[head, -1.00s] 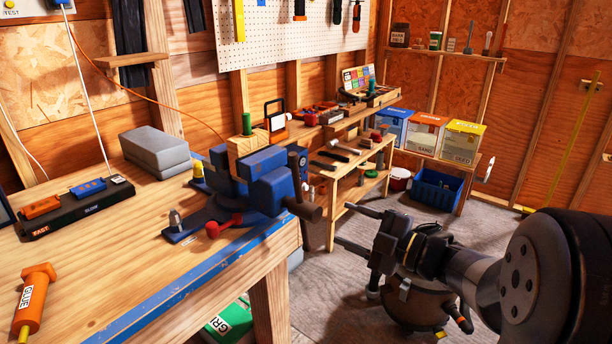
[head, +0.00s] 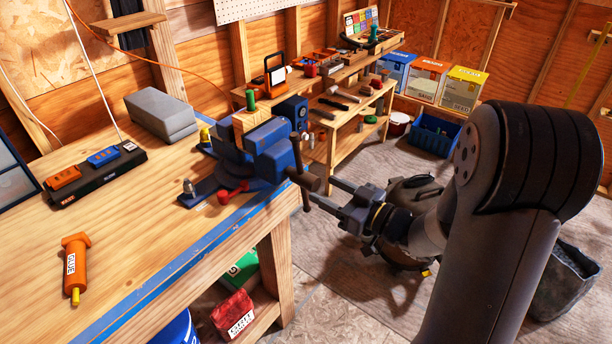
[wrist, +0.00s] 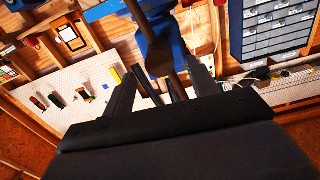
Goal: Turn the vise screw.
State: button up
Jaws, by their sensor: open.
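The blue vise (head: 268,150) is fixed at the corner of the wooden workbench. Its dark screw (head: 306,181) sticks out from the front jaw, with a thin dark handle bar (head: 299,156) through its end, standing roughly upright. My gripper (head: 323,190) is open, its fingers pointing left at the screw end from the right. In the wrist view the blue vise (wrist: 155,42) lies beyond my gripper (wrist: 164,80), and dark rods of the screw and handle show between and beyond the fingers. I cannot tell whether a finger touches the bar.
The workbench (head: 140,235) holds an orange glue tube (head: 76,262), a black power strip (head: 98,175) and a grey block (head: 160,114). A shelf bench with tools stands behind. A round machine (head: 410,195) sits on the floor beyond my arm. Open floor lies right of the bench.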

aim_at(316, 185)
jog(key=p+x, duration=0.1)
jog(key=x, duration=0.5)
jog(key=shift+w+a, duration=0.25)
jog(key=shift+a, duration=0.1)
jog(key=shift+c, duration=0.4)
jog(key=c, duration=0.9)
